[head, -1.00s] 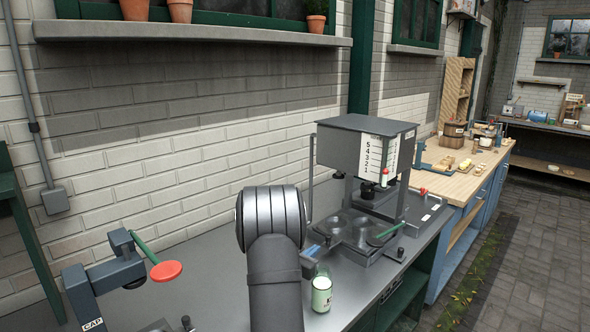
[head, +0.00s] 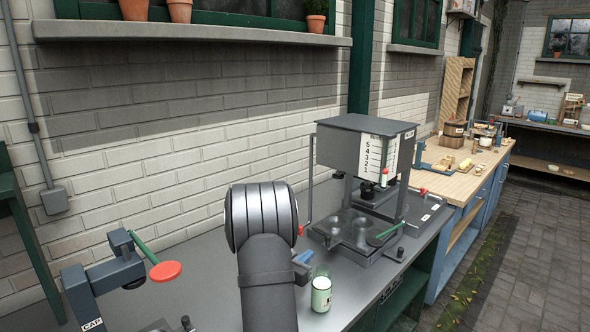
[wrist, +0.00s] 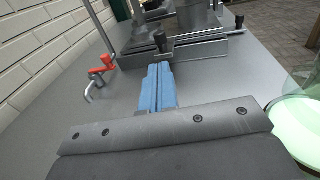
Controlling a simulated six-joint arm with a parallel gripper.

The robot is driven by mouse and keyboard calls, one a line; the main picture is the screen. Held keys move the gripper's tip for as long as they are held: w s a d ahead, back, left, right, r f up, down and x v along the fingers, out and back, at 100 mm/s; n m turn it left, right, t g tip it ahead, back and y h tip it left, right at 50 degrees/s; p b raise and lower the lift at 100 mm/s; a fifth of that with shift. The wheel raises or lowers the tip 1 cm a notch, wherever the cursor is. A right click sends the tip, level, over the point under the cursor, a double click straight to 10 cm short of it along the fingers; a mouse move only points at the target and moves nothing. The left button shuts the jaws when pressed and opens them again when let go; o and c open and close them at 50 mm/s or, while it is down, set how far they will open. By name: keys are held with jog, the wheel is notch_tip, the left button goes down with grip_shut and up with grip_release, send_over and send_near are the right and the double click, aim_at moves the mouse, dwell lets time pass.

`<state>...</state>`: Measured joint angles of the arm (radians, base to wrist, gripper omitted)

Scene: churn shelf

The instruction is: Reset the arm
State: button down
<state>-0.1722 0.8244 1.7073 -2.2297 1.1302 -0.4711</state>
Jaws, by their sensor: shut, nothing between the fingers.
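My gripper (wrist: 157,88) shows in the wrist view with its two blue fingers shut together and nothing between them. It points at the base of the grey machine (wrist: 190,45) and is above the grey counter. In the head view my arm covers most of the gripper; a blue part of it (head: 303,257) shows just right of the arm, left of the machine (head: 365,160). A jar with pale green contents (head: 321,292) stands on the counter right of my arm; it also shows at the right edge of the wrist view (wrist: 298,125).
A red-knobbed lever (wrist: 106,64) is left of the fingers. A dark clamp-like device (head: 100,275) with a red disc (head: 166,271) on a green handle stands at the left. The brick wall (head: 180,140) is behind the grey counter (head: 205,280). A wooden bench (head: 465,170) stands farther right.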

aim_at(327, 239)
jog(key=shift+x, duration=4.4)
